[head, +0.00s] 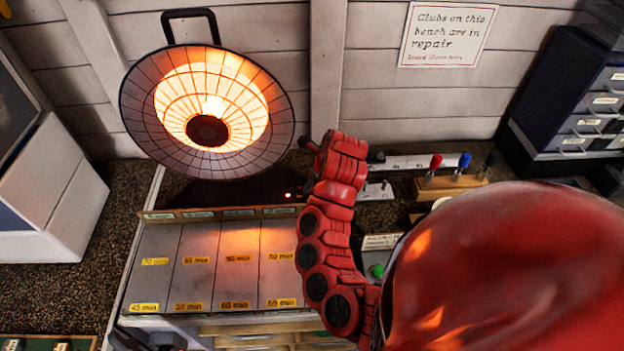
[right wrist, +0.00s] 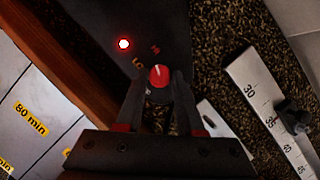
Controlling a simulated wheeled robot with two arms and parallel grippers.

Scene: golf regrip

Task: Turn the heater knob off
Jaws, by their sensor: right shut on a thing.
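The heater (head: 207,115) glows bright orange inside its round grille in the head view. Its dark base (head: 240,190) shows red lights at the right end. In the right wrist view, the red knob (right wrist: 159,74) with a white pointer line sits on the base beside a lit red lamp (right wrist: 124,43) and red markings. The pointer is roughly upright in that view. My right gripper (right wrist: 159,84) is shut on the knob, a finger on each side. In the head view my red right arm hides the knob. Dark parts at the bottom left look like my left gripper (head: 150,339); its jaws are unclear.
A sloped board (head: 215,260) with minute labels lies in front of the heater. A ruler (right wrist: 265,110) lies right of the knob. Red and blue-handled tools (head: 450,172) stand in a wooden block behind my right arm. A drawer cabinet (head: 575,100) stands at the right.

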